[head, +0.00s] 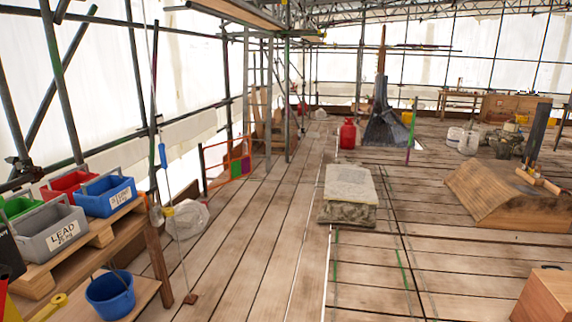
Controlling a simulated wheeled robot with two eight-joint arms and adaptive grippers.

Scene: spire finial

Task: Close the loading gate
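Neither of my grippers shows in the head view.
Grey (52,230), blue (107,196) and red bins stand on a pallet at the left. A blue bucket (110,294) stands at the front left. A stone block (349,187) lies mid-deck, and a wooden block (500,192) lies at right. Planks between the gate and stone are clear.

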